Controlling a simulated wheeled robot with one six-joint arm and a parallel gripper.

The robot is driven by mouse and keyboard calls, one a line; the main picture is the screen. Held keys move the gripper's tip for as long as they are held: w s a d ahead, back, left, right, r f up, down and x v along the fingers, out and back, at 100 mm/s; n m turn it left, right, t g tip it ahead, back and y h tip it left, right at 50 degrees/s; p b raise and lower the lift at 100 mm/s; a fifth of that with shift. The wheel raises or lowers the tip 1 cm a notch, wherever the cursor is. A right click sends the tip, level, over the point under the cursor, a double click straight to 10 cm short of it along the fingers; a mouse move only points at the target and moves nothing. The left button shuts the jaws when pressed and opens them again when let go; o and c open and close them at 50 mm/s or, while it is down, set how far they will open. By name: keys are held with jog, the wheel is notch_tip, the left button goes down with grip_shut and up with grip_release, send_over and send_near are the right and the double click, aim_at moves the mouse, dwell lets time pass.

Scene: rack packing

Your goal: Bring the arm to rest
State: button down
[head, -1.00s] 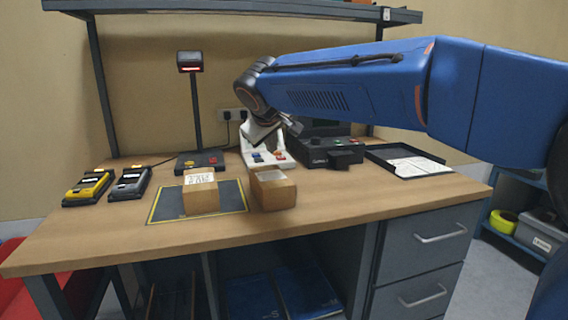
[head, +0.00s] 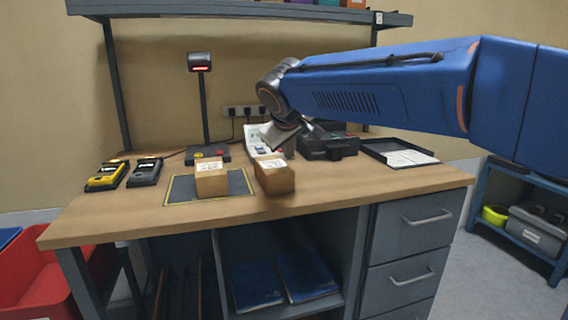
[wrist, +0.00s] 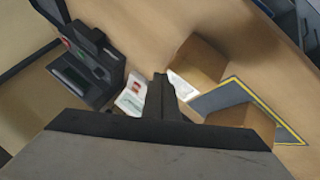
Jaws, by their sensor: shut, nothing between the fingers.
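My blue arm (head: 390,95) reaches in from the right over the bench in the head view. My gripper is at its end, above the back middle of the bench; in the wrist view its fingers (wrist: 160,97) are together with nothing between them. Two brown boxes are below it. One box (head: 211,182) stands on the dark mat with a yellow border (head: 182,188). The other box (head: 276,180) stands just right of the mat. In the wrist view one box (wrist: 200,62) is in the upper middle and the other (wrist: 245,120) is partly hidden behind my gripper.
A scanner on a post (head: 200,63) stands behind the mat. Yellow (head: 107,176) and grey (head: 146,171) handheld devices lie at left. A black machine (head: 325,146) and a black tray (head: 398,153) sit at right. A shelf (head: 240,9) hangs above. The front bench strip is clear.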

jog(key=shift+m+g, duration=0.5)
jog(key=shift+m, duration=0.3)
jog(key=s+d+f, duration=0.1)
jog(key=s+d, duration=0.1)
jog(key=d, duration=0.1)
jog(key=s+d+f, duration=0.1)
jog(key=s+d, duration=0.1)
jog(key=d, duration=0.2)
jog(key=s+d+f, duration=0.1)
jog(key=s+d, duration=0.1)
jog(key=d, duration=0.2)
jog(key=shift+s+f, duration=0.15)
jog(key=shift+s, duration=0.2)
jog(key=s+d+f+m+g, duration=0.1)
jog(key=s+d+f, duration=0.2)
jog(key=s+d, duration=0.25)
jog(key=s+d+f+m, duration=0.1)
jog(key=s+d+f, duration=0.2)
jog(key=s+d, duration=0.25)
jog(key=s+d+f+m+g, duration=0.1)
jog(key=s+d+f+m, duration=0.1)
jog(key=s+f, duration=0.5)
jog(key=s+d+f+m, duration=0.2)
jog(key=s+f, duration=0.5)
jog(key=s, duration=0.4)
jog(key=shift+s+d+f+g+y, duration=0.3)
jog(key=shift+s+d+f+g, duration=0.1)
jog(key=shift+d, duration=0.45)
